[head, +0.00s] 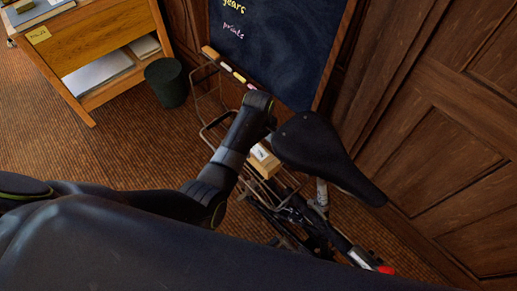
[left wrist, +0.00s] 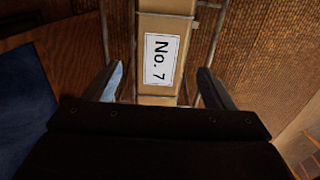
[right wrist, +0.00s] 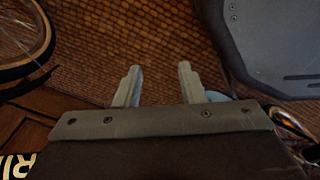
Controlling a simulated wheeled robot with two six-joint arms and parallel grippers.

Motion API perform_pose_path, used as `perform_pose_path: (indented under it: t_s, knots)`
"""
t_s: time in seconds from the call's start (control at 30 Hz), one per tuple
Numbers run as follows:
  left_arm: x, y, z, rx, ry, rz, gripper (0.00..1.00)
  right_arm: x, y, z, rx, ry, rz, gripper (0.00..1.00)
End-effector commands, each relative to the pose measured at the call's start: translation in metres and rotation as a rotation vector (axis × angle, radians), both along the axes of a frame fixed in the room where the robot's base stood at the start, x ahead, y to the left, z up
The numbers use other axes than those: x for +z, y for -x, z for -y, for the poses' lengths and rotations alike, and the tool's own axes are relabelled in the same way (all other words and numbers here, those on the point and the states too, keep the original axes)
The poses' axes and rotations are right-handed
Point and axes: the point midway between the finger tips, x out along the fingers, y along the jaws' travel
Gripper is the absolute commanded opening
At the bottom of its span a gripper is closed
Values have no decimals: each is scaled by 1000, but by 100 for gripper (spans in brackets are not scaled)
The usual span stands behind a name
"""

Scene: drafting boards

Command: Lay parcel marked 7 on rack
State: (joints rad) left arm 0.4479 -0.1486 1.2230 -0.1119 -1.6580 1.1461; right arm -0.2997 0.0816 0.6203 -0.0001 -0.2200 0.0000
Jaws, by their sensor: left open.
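The parcel marked No. 7 is a tan box (head: 263,161) with a white label, sitting on the wire rack (head: 243,183) behind the bicycle's saddle. In the left wrist view the parcel (left wrist: 166,30) lies lengthwise with rack wires along both sides and thin bars crossing its line. My left gripper (left wrist: 160,70) is open, one finger on each side of the parcel, with gaps showing. In the head view my left arm reaches over the rack and its fingers are hidden. My right gripper (right wrist: 159,68) is open and empty above the brown floor, outside the head view.
The black saddle (head: 320,150) is close right of my left wrist. A chalkboard (head: 275,45) and wood panelling (head: 450,130) stand behind. A dark bin (head: 166,83) and wooden desk (head: 112,45) are at upper left. A bicycle wheel (right wrist: 48,45) is near my right gripper.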

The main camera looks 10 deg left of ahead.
Motion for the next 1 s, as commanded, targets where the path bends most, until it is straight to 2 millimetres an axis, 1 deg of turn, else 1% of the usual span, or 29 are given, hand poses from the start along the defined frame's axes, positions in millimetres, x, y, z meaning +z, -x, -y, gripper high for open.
perform_pose_path:
  t_s: [0.03,0.1,0.2,0.3,0.47,0.9,1.0]
  knots:
    - [13,-1,0,0,1,4,76,3,0,0,0,-1,0,36]
    - [26,-1,0,0,0,4,76,5,0,-1,0,-1,0,36]
    - [39,-1,0,0,0,2,76,6,0,-2,-1,-2,0,36]
    - [48,0,0,0,0,1,76,7,0,-2,-1,-3,0,36]
    - [52,0,0,-1,-1,-1,76,7,0,-3,-1,-4,0,36]
    - [52,0,0,-1,0,0,76,7,0,-3,-1,-3,0,36]
    - [50,3,-3,-6,0,2,76,7,0,-3,-1,-3,0,36]
